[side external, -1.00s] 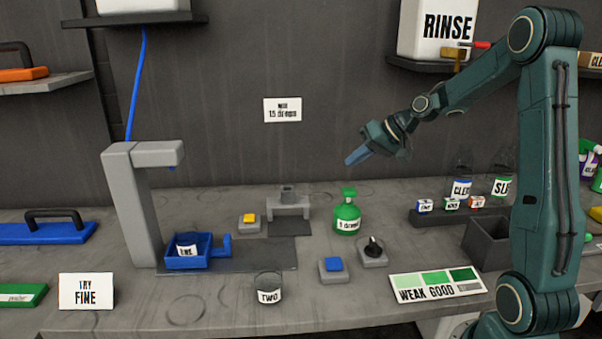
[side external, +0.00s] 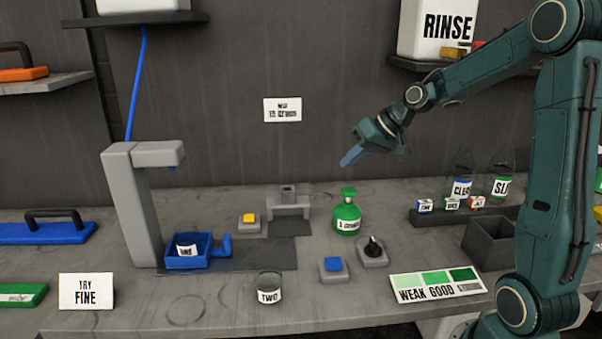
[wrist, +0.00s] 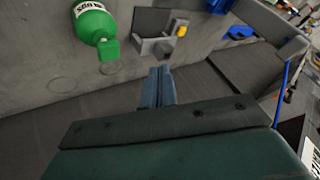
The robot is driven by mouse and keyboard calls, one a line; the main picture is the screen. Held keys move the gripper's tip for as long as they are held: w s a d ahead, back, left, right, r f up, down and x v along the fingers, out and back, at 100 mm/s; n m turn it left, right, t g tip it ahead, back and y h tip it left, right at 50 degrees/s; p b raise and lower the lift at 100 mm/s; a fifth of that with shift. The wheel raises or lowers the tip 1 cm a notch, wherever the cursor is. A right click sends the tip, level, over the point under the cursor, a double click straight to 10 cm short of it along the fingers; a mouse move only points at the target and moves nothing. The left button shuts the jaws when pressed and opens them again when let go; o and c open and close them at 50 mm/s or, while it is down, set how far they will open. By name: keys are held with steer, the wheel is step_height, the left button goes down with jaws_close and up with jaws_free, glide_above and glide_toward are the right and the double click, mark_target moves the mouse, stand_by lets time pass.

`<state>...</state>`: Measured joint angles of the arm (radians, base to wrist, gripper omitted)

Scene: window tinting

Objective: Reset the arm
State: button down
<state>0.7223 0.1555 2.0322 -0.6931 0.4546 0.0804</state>
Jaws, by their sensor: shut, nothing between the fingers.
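My gripper (side external: 351,157) is shut and empty, in the air above and behind the green bottle in the side view. Its blue fingers are together in the wrist view (wrist: 158,75). The green bottle (side external: 347,219) stands upright on the grey bench below it, and it also shows in the wrist view (wrist: 93,22). My gripper touches nothing.
A grey dispenser (side external: 145,200) stands at left with a blue tray (side external: 188,262) holding a labelled cup. A cup marked TWO (side external: 269,287), a blue button (side external: 334,265), a black knob (side external: 373,248) and a grey bin (side external: 490,243) are on the bench. The air around my gripper is clear.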

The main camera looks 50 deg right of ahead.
steer(key=s+a+r+n+g+h, duration=0.2)
steer(key=s+a+r+n, duration=0.15)
steer(key=s+a, duration=1.1)
steer(key=s, duration=0.8)
steer(key=shift+s+a+f+h, duration=0.25)
steer(key=shift+a+f+h, duration=0.15)
steer(key=shift+a, duration=0.05)
